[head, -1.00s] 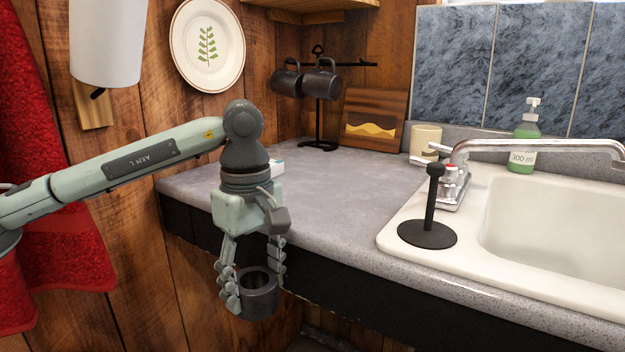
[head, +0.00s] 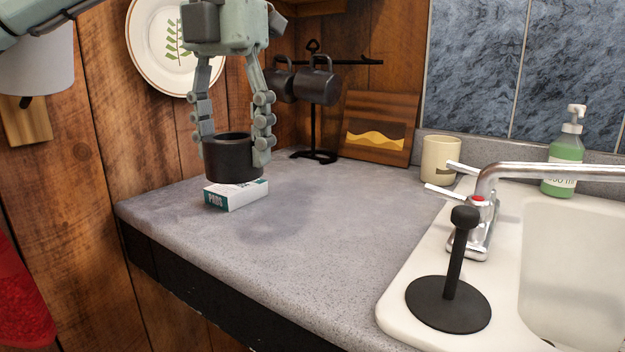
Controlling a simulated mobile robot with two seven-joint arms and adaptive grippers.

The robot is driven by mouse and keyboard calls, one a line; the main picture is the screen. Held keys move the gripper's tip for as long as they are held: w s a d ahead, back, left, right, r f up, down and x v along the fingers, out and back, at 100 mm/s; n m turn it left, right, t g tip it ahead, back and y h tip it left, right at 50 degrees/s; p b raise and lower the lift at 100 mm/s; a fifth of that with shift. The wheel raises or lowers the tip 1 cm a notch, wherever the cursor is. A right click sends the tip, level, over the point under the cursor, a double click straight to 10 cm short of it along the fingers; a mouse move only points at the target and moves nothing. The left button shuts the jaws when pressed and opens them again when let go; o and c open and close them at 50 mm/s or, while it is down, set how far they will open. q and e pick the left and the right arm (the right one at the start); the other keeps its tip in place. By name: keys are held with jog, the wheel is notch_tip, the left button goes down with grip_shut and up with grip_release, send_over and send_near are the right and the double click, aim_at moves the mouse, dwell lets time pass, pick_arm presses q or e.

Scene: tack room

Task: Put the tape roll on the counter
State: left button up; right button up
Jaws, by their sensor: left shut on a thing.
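The tape roll (head: 232,163) is a black, short hollow cylinder. My left gripper (head: 234,148) is shut on it, one finger at each side, and holds it upright above the back left part of the grey counter (head: 300,250). A soft shadow lies on the counter below and to the right of the roll. The roll partly covers a small white and teal box behind or below it. My right gripper is not in view.
The small box (head: 238,198) lies on the counter near the roll. A mug stand with dark mugs (head: 318,88), a wooden picture board (head: 376,130) and a cream mug (head: 440,160) stand at the back. A black paper-towel holder (head: 450,305) stands on the sink's edge. The middle counter is clear.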

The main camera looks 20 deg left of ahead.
pick_arm(q)
jog(key=w+d+f, duration=0.1)
jog(key=w+f, duration=0.1)
jog(key=w, duration=0.1)
jog(key=w+d+f, duration=0.1)
jog(key=w+f, duration=0.1)
jog(key=w, duration=0.2)
jog(key=w+d+f, duration=0.1)
jog(key=w+f, duration=0.1)
jog(key=w, duration=0.2)
jog(key=shift+w+d+f+b, duration=0.2)
jog(key=shift+d+f+b, duration=0.2)
jog(key=shift+w+f, duration=0.1)
jog(key=shift+f, duration=0.1)
notch_tip(320, 180, down, 3)
jog(key=shift+f, duration=0.55)
jog(key=o, duration=1.1)
jog(key=shift+o, duration=1.3)
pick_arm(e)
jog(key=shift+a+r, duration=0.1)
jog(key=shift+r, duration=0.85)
